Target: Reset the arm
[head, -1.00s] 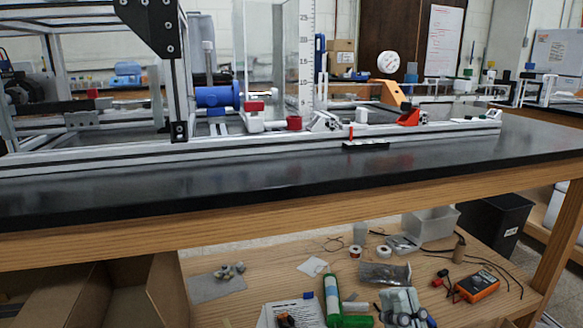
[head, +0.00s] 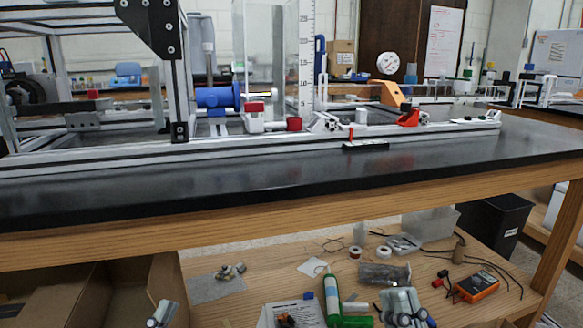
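My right gripper (head: 404,310) shows at the bottom edge, right of centre, in front of the lower wooden shelf. It is light grey with dark parts and is cut off by the frame's edge. I cannot tell its opening, and no held thing is clear. A small grey part of my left gripper (head: 162,314) shows at the bottom left, in front of an open cardboard box. Most of it is out of view, so its opening cannot be told. Both are below the level of the black bench top (head: 300,176).
An aluminium extrusion frame (head: 250,147) with a blue cylinder (head: 217,97) stands on the bench. The shelf below holds an orange meter (head: 477,286), a green-and-white tube (head: 332,300), tape rolls and a clear bin (head: 431,224). The bench's front strip is clear.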

